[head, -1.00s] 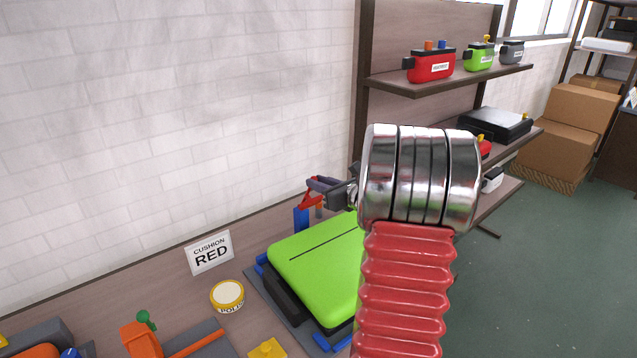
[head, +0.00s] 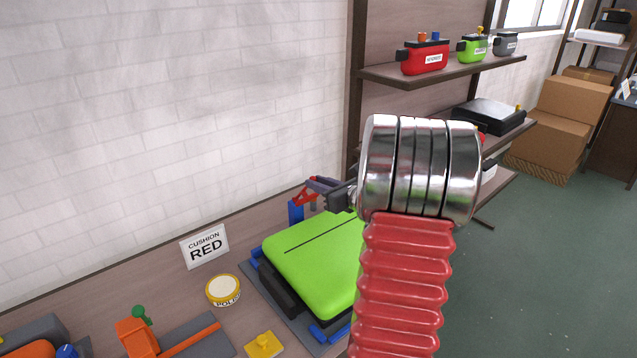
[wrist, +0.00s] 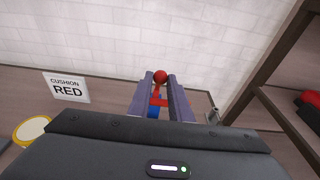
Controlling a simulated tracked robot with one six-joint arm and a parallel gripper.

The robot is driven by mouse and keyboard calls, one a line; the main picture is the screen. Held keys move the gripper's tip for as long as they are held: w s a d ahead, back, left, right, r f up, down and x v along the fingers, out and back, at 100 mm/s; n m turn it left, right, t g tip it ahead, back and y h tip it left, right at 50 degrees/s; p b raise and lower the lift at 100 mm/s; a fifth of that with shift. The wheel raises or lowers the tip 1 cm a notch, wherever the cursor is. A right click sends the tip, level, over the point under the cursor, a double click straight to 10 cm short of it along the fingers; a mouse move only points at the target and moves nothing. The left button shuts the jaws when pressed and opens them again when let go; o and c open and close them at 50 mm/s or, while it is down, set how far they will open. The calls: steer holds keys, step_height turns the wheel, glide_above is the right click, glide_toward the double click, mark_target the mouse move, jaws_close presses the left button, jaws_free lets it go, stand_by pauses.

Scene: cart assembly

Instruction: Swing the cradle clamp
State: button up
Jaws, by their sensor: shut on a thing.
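The cradle clamp has a red arm (head: 303,197) on a blue post (head: 295,212), at the back corner of the green cushion block (head: 310,255). In the wrist view the clamp's red ball end (wrist: 160,77) shows between the two fingers of my gripper (wrist: 160,88), with the red arm and blue post below it. My gripper (head: 322,185) is shut on the clamp's red arm in the head view. The green block lies flat in its dark cradle with blue corner pieces. My arm hides the block's right side.
A sign reading "CUSHION RED" (head: 205,247) stands by the wall, with a yellow polish tin (head: 223,290) in front. An orange clamp (head: 137,337) and a yellow piece (head: 265,345) sit at the front. Shelves (head: 440,72) with red, green and grey units stand behind my arm.

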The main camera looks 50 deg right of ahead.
steer(key=shift+s+a+f, duration=0.15)
steer(key=shift+s+f, duration=1.25)
steer(key=shift+s+a+f, duration=0.1)
steer(key=shift+s+f, duration=0.25)
steer(key=shift+f, duration=0.3)
steer(key=shift+s+d+f, duration=0.1)
steer(key=shift+s+f, duration=0.3)
steer(key=shift+f, duration=0.3)
steer(key=shift+s+a+f, duration=0.1)
steer(key=shift+s+f, duration=0.25)
steer(key=shift+f, duration=0.3)
steer(key=shift+s+a+f, duration=0.1)
steer(key=shift+s+f, duration=0.15)
steer(key=shift+f, duration=0.85)
steer(key=shift+s+f, duration=0.25)
steer(key=shift+f, duration=0.8)
steer(key=o, duration=0.9)
